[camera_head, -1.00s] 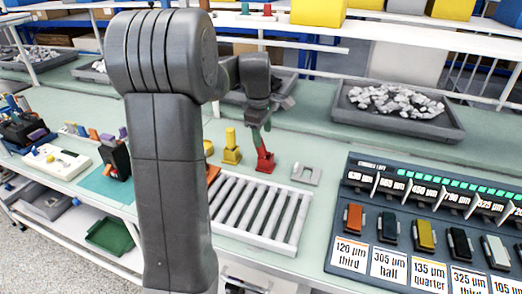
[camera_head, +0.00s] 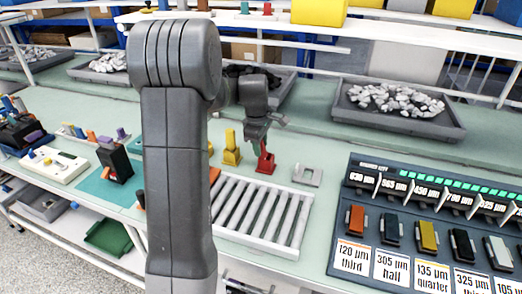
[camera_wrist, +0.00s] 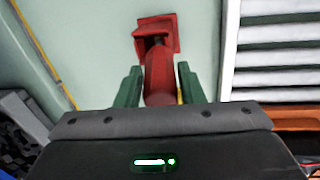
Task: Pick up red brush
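The red brush (camera_head: 265,163) stands upright on the pale green bench, behind the roller rack. In the wrist view its red handle (camera_wrist: 159,75) points toward me, with its wider square red end (camera_wrist: 157,32) beyond. My gripper (camera_head: 261,143) is over the brush from above. In the wrist view the two green fingers of my gripper (camera_wrist: 159,88) stand on either side of the handle, with narrow gaps showing, so it looks open around the handle. The handle's near end is partly hidden by the gripper body.
A yellow brush-like piece (camera_head: 231,150) stands close left. A grey slotted block (camera_head: 307,175) lies to the right, and the roller rack (camera_head: 262,212) is in front. A labelled panel (camera_head: 350,215) fills the right. Trays of grey rocks (camera_head: 395,105) sit behind.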

